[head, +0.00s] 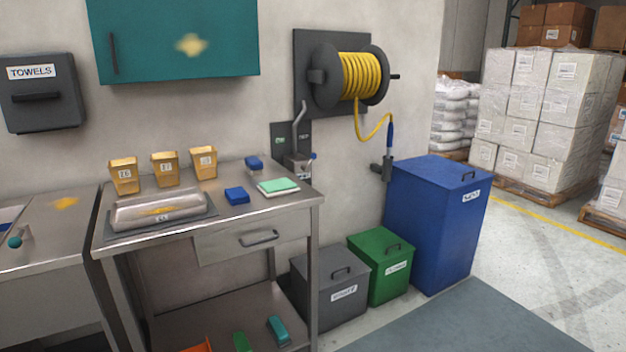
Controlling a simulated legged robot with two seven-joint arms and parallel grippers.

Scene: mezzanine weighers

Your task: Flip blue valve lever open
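A grey pipe (299,127) runs down the wall beside a dark plate to a metal valve body (298,166) behind the back right corner of the steel table. A small blue lever (312,156) shows at the valve's right side. It is too small to tell its exact angle or whether it is open. Labels on the dark plate (284,139) are too small to read surely. Neither of my grippers is in view.
A yellow hose reel (360,75) hangs above. Grey, green and blue bins (438,225) stand to the right. The floor at front right is clear.

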